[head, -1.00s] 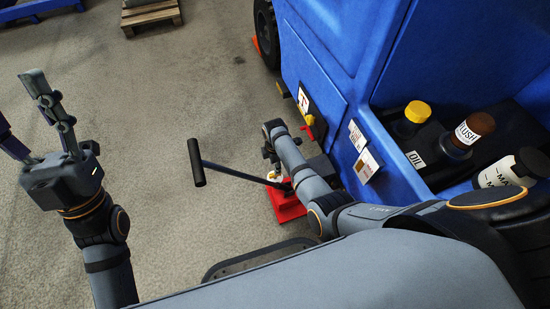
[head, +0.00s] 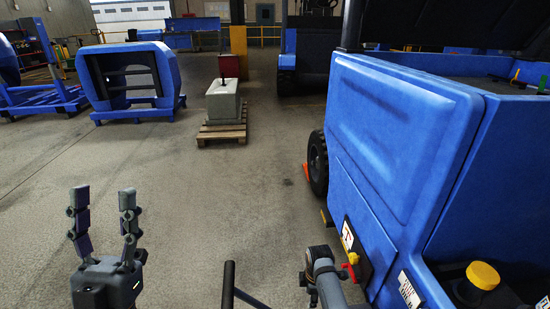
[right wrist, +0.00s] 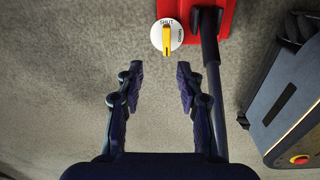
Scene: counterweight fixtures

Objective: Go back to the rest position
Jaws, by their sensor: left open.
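My left gripper (head: 104,205) points up at the lower left of the head view. Its two fingers are spread and hold nothing. My right arm shows at the bottom of the head view, beside the blue vehicle; its fingers are out of sight there. In the right wrist view my right gripper (right wrist: 160,75) has its fingers apart with only floor between them. Just beyond the fingertips is a white dial (right wrist: 176,43) with a yellow pointer, marked SHUT and OPEN, on a red unit (right wrist: 222,18). The fingers do not appear to touch the dial.
A dark bar (right wrist: 210,70) runs from the red unit past the right finger. In the head view its handle (head: 228,285) stands near my right arm. The blue vehicle (head: 400,150) fills the right side. A wooden pallet (head: 222,134) bears a grey block (head: 223,103). The middle floor is clear.

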